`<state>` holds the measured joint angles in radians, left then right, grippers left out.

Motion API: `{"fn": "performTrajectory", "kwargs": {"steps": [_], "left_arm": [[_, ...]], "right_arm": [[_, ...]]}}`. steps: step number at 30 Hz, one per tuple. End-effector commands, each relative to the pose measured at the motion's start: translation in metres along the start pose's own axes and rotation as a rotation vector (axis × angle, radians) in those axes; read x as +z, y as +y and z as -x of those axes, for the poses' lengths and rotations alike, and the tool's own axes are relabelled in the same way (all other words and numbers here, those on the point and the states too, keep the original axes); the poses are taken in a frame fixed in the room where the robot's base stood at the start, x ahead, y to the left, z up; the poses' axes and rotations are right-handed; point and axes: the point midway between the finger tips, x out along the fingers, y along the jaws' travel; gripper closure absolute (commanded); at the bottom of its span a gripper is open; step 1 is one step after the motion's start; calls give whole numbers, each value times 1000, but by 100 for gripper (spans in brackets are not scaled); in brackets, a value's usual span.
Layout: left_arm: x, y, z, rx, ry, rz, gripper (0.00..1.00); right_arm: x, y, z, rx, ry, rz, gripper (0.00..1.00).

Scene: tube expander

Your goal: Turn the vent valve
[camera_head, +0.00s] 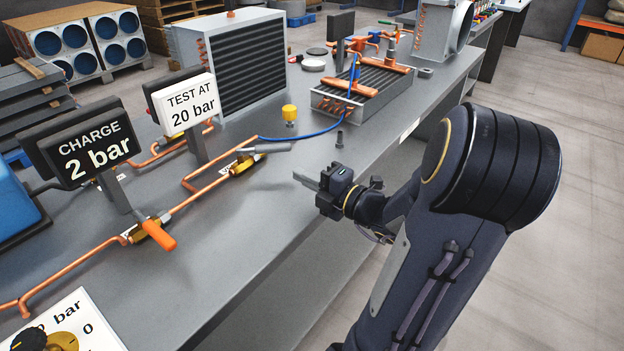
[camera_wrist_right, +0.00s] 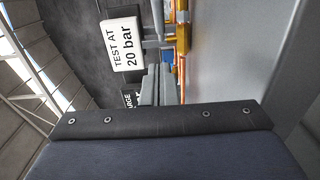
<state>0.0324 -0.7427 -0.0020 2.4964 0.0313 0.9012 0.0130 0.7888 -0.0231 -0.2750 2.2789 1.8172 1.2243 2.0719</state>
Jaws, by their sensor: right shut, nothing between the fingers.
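On the bench, a brass valve with a grey lever (camera_head: 262,149) sits on a copper pipe beside a small white label too small to read. A second brass valve with an orange lever (camera_head: 158,235) sits nearer, at the left. I cannot tell from lettering which is the vent valve. My right gripper (camera_head: 305,179) is shut and empty above the bench's front part, right of and apart from the grey-lever valve. In the right wrist view, its fingers (camera_wrist_right: 158,84) are together, with brass and copper fittings (camera_wrist_right: 181,38) beyond them. My left gripper is not in view.
Signs reading "CHARGE 2 bar" (camera_head: 91,148) and "TEST AT 20 bar" (camera_head: 187,103) stand behind the valves. A blue hose (camera_head: 310,137), yellow-capped fitting (camera_head: 290,113) and small grey fitting (camera_head: 339,139) are farther back. The bench front (camera_head: 235,250) is clear.

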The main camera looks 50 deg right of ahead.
Motion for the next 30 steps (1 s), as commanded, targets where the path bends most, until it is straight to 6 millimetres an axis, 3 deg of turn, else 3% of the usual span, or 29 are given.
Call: {"fn": "performTrajectory", "kwargs": {"steps": [8, 12, 18, 30], "left_arm": [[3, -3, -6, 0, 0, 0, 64], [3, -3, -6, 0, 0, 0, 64], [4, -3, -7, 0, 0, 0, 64], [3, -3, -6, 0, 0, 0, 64]], "right_arm": [[-2, -1, -61, 2, 6, 1, 100], [17, -1, -74, 0, 1, 3, 100], [27, 0, -84, 0, 1, 2, 100], [28, 0, -85, 0, 3, 3, 100]]}}
